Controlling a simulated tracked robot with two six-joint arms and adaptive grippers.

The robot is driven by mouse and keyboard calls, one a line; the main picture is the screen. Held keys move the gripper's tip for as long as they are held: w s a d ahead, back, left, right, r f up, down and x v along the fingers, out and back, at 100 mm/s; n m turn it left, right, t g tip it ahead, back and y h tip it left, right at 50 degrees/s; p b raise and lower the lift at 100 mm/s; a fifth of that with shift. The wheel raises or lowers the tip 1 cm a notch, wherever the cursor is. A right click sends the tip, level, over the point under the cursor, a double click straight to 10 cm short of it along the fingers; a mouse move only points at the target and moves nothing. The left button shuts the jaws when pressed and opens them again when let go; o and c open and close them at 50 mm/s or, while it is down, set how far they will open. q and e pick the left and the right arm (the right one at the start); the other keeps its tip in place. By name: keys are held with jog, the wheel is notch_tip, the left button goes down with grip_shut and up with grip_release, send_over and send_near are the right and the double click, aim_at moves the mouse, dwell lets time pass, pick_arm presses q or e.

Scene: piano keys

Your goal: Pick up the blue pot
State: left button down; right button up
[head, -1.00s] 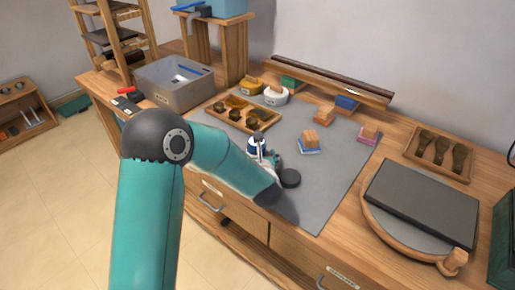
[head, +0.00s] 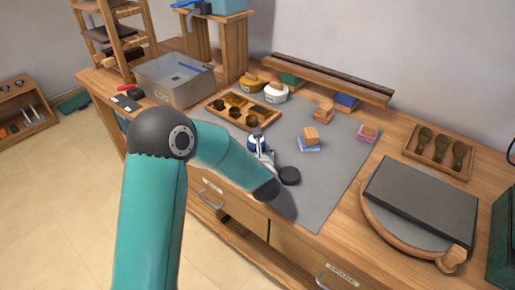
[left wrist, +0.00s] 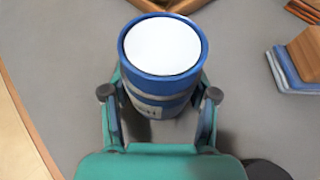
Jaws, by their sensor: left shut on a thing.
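The blue pot (left wrist: 158,92) is upright between the fingers of my left gripper (left wrist: 160,88) in the left wrist view. It has a round white top with a blue rim, and a pale label on its side. The fingers are shut on it from both sides. My right gripper is not in view.
Behind are a wooden tray (head: 242,111), a yellow pot (head: 250,84) and a white pot (head: 275,93). A blue-based block (head: 309,142) stands to the right. The mat's front right is clear.

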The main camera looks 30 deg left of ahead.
pick_arm(q)
jog(key=shift+r, duration=0.2)
notch_tip(320, 180, up, 20)
jog(key=p, duration=0.2)
dwell(0.3)
jog(key=shift+f, duration=0.15)
